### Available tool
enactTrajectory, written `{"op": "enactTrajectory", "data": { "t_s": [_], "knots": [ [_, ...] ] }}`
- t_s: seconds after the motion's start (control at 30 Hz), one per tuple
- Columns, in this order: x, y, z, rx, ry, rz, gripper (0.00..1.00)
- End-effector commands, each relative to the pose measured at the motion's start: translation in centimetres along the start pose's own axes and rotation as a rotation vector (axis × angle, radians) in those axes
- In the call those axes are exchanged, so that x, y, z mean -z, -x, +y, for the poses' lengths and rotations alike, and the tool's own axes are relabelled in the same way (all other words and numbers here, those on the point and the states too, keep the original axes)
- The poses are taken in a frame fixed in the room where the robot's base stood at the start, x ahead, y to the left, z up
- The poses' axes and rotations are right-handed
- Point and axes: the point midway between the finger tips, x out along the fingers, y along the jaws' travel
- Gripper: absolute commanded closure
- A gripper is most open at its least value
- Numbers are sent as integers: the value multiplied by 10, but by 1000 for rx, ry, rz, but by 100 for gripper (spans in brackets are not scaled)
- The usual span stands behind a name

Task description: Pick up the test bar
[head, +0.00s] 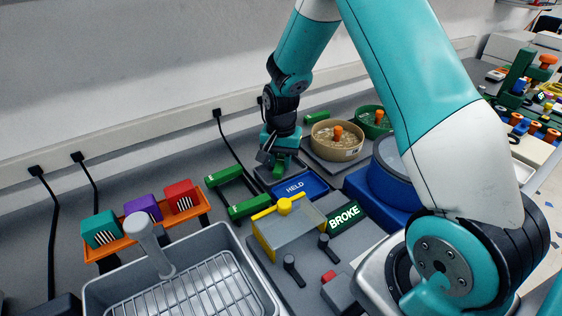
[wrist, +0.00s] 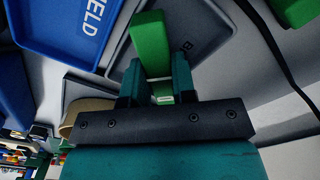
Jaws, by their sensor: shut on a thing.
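The green test bar (wrist: 150,45) is between my gripper's two teal fingers in the wrist view, and its far end sticks out past them. In the head view its green end (head: 279,170) shows below my gripper (head: 277,160), which is shut on it. My gripper (wrist: 156,88) is over a grey tray (wrist: 205,40) behind the blue HELD tray (head: 305,190). I cannot tell whether the bar touches the tray.
A green-ended stand (head: 250,207) is left of the HELD tray. A tan round bowl (head: 337,140) and a green bowl (head: 375,121) stand to the right. A yellow-topped grey box (head: 288,232), a BROKE label (head: 344,215) and a wire-basket sink (head: 180,290) are nearer.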

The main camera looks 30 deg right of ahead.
Motion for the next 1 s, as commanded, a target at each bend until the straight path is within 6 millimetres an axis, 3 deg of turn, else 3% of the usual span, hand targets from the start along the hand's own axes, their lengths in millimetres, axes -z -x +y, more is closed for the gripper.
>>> {"op": "enactTrajectory", "data": {
  "t_s": [0.27, 0.37, 0.7, 0.83, 1.0],
  "knots": [
    [1, 20, -1, 3, 0, 4, 100],
    [1, 42, -1, 5, 0, 5, 100],
    [1, 145, -1, 5, 0, 5, 100],
    [1, 173, -1, 4, 0, 4, 100],
    [0, 194, 0, 1, -14, 2, 100]
  ]
}}
